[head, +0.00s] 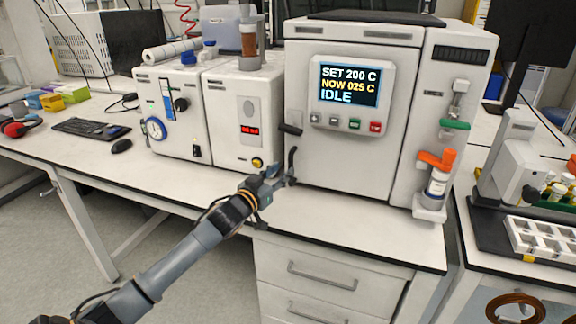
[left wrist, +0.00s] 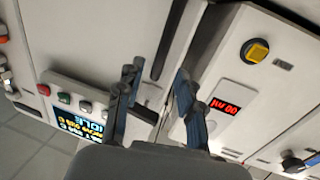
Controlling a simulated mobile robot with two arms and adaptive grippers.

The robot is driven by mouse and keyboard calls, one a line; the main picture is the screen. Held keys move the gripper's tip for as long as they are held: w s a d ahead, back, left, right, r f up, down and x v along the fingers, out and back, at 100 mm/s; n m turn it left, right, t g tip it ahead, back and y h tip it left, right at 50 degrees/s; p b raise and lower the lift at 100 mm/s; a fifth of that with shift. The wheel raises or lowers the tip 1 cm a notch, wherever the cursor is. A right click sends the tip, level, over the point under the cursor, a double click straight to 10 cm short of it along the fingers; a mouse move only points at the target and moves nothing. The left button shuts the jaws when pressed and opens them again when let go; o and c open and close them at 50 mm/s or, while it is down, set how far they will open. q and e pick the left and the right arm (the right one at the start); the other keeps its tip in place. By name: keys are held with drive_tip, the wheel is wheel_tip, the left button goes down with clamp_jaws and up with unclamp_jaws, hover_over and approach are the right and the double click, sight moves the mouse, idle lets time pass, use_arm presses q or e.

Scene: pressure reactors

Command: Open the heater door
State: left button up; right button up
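The heater (head: 352,100) is the large white box with a screen reading SET 200 C, NOW 025 C, IDLE. Its front door (head: 340,165) looks shut. My left gripper (head: 277,177) is at the heater's lower left front. In the left wrist view the gripper (left wrist: 157,75) has its fingers apart with nothing between them. Contact with the handle cannot be told. My right gripper is not visible.
A white unit with a red display (head: 249,129) and a yellow knob stands close left of the heater. Bare bench (head: 345,218) lies in front of the heater, above drawers (head: 315,272).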

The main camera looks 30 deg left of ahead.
sight(290, 165)
use_arm(q)
drive_tip(key=shift+w, duration=2.15)
clamp_jaws()
